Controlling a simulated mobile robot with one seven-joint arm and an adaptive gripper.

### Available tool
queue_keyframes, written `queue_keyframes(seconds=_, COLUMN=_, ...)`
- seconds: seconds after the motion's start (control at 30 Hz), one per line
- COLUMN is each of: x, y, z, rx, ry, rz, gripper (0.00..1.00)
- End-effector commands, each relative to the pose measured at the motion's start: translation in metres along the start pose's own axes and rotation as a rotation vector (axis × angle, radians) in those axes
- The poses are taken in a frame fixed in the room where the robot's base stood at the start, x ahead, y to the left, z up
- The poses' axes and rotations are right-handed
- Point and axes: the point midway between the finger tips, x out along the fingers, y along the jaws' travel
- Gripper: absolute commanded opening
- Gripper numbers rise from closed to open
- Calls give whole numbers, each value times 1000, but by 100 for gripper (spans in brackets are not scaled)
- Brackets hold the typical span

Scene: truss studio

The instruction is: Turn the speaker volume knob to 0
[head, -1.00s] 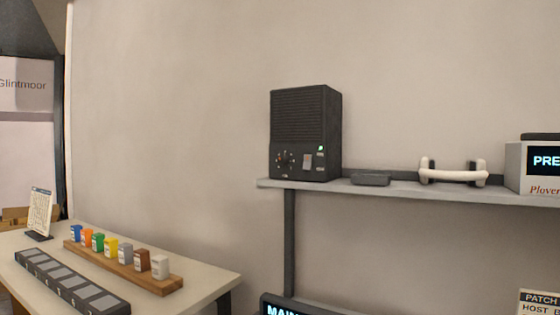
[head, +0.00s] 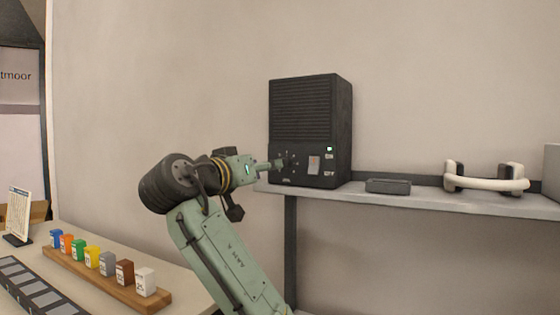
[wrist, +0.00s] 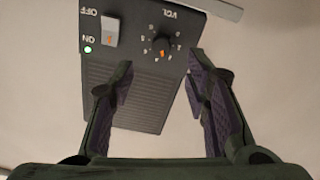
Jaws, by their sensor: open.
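The speaker (head: 305,112) is a dark box with a ribbed grille, standing on the left end of the wall shelf. In the wrist view its face appears upside down. The volume knob (wrist: 162,44) is a small dark dial with an orange mark, under the letters VOL, ringed by small numbers too blurred to read surely. A pale ON/OFF switch (wrist: 110,32) and a lit green light sit beside it. My gripper (wrist: 158,75) is open, its two fingers apart on either side of the knob's line, with nothing between them. In the head view my gripper (head: 275,165) is at the knob area and partly hides it.
Below left, a table carries a wooden rack (head: 100,278) of several coloured blocks, a dark slotted strip (head: 30,285) and a card on a stand (head: 19,213).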

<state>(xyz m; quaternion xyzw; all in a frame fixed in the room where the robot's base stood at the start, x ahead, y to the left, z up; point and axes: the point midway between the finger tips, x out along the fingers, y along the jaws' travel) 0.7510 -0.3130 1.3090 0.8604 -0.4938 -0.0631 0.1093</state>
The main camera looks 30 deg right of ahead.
Motion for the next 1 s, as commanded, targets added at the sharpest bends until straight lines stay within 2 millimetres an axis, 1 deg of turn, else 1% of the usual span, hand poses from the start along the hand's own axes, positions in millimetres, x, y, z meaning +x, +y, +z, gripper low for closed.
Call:
queue_keyframes(seconds=0.03, x=11, y=2, z=-4, rx=-3, ry=-3, rz=3, gripper=43)
queue_keyframes(seconds=0.2, x=44, y=2, z=-4, rx=-3, ry=-3, rz=2, gripper=43)
queue_keyframes(seconds=0.4, x=70, y=0, z=-3, rx=-1, ry=0, rz=0, gripper=43)
queue_keyframes(seconds=0.57, x=78, y=-1, z=-1, rx=-2, ry=2, rz=-3, gripper=43)
queue_keyframes(seconds=0.8, x=79, y=-1, z=0, rx=-1, ry=2, rz=-3, gripper=43)
queue_keyframes(seconds=0.87, x=79, y=-1, z=0, rx=-1, ry=2, rz=-3, gripper=40)
queue_keyframes(seconds=1.0, x=79, y=-1, z=0, rx=-1, ry=2, rz=-3, gripper=31)
